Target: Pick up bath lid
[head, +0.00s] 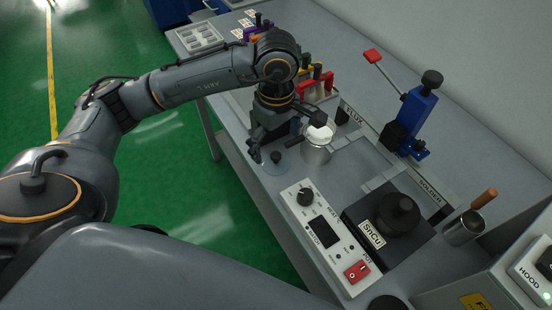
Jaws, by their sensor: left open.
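A dark round lid with a knob (398,213) sits on the black solder pot block (365,240) marked SnCu. A clear round disc with a small dark knob (276,157) lies flat near the bench's front edge. I cannot tell for certain which of these is the bath lid. My left gripper (287,137) points down with its fingers wide apart and empty, just above the clear disc and beside the metal beaker (316,153). The beaker has a white top. My right gripper is out of view.
A white control box (325,232) with a dial and red switch stands in front of the pot. A blue lever clamp (411,118) stands at the back. A ladle cup (463,228) is at the right. Colored-handled tools (316,80) stand behind my left gripper.

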